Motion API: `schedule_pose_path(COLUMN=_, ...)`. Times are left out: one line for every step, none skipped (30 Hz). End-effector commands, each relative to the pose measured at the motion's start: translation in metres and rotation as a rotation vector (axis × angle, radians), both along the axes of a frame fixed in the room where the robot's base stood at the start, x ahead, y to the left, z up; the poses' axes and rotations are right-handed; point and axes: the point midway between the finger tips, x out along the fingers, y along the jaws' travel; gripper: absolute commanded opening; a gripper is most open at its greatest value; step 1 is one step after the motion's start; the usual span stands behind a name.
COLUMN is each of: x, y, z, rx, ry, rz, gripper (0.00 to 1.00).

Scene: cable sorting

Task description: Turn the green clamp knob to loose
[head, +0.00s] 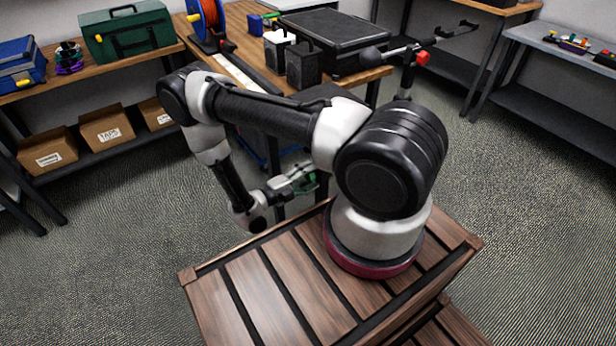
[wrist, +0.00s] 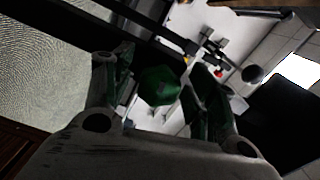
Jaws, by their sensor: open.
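The green clamp knob (wrist: 160,86) shows in the wrist view as a dark green, faceted round shape. It lies between the two fingers of my gripper (wrist: 163,65), with visible gaps on both sides. My gripper is open; its fingers have green parts. In the head view my gripper (head: 303,181) hangs low beside the table's near edge, left of my arm's base. Green shows there too, but I cannot tell knob from finger parts. The knob's mount is mostly hidden, and its turn position cannot be read.
The wooden table (head: 243,22) holds an orange cable spool (head: 208,20), a black case (head: 325,38) and small dark boxes (head: 303,63). A stand with a red knob (head: 422,58) rises behind my arm. Shelves with cardboard boxes (head: 107,127) stand left. The carpet at left is clear.

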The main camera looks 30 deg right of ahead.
Motion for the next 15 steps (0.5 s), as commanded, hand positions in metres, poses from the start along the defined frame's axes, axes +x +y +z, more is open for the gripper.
schedule_pose_path(x=0.0, y=0.0, z=0.0, rx=0.0, ry=0.0, rz=0.0, gripper=0.57)
schedule_pose_path(x=0.0, y=0.0, z=0.0, rx=0.0, ry=0.0, rz=0.0, gripper=0.57)
schedule_pose_path(x=0.0, y=0.001, z=0.0, rx=-0.001, ry=0.0, rz=0.0, gripper=0.57)
schedule_pose_path(x=0.0, y=0.003, z=0.0, rx=-0.001, ry=0.0, rz=0.001, gripper=0.57)
schedule_pose_path(x=0.0, y=0.006, z=0.0, rx=-0.001, ry=0.0, rz=0.002, gripper=0.57)
schedule_pose_path(x=0.0, y=0.011, z=0.0, rx=0.0, ry=0.0, rz=0.003, gripper=0.57)
schedule_pose_path(x=0.0, y=0.015, z=0.0, rx=0.0, ry=-0.001, rz=0.004, gripper=0.57)
schedule_pose_path(x=0.0, y=0.021, z=0.0, rx=0.0, ry=-0.002, rz=0.005, gripper=0.57)
schedule_pose_path(x=0.0, y=0.029, z=0.0, rx=0.0, ry=-0.002, rz=0.005, gripper=0.57)
schedule_pose_path(x=0.0, y=0.035, z=0.0, rx=0.0, ry=-0.002, rz=0.006, gripper=0.57)
schedule_pose_path(x=0.0, y=0.043, z=0.0, rx=0.0, ry=-0.002, rz=0.006, gripper=0.57)
schedule_pose_path(x=-0.001, y=0.052, z=0.0, rx=0.001, ry=-0.003, rz=0.006, gripper=0.57)
schedule_pose_path(x=-0.001, y=0.059, z=0.0, rx=0.001, ry=-0.002, rz=0.006, gripper=0.57)
schedule_pose_path(x=-0.001, y=0.066, z=0.0, rx=0.001, ry=-0.002, rz=0.006, gripper=0.57)
schedule_pose_path(x=-0.002, y=0.075, z=-0.001, rx=0.002, ry=-0.003, rz=0.006, gripper=0.57)
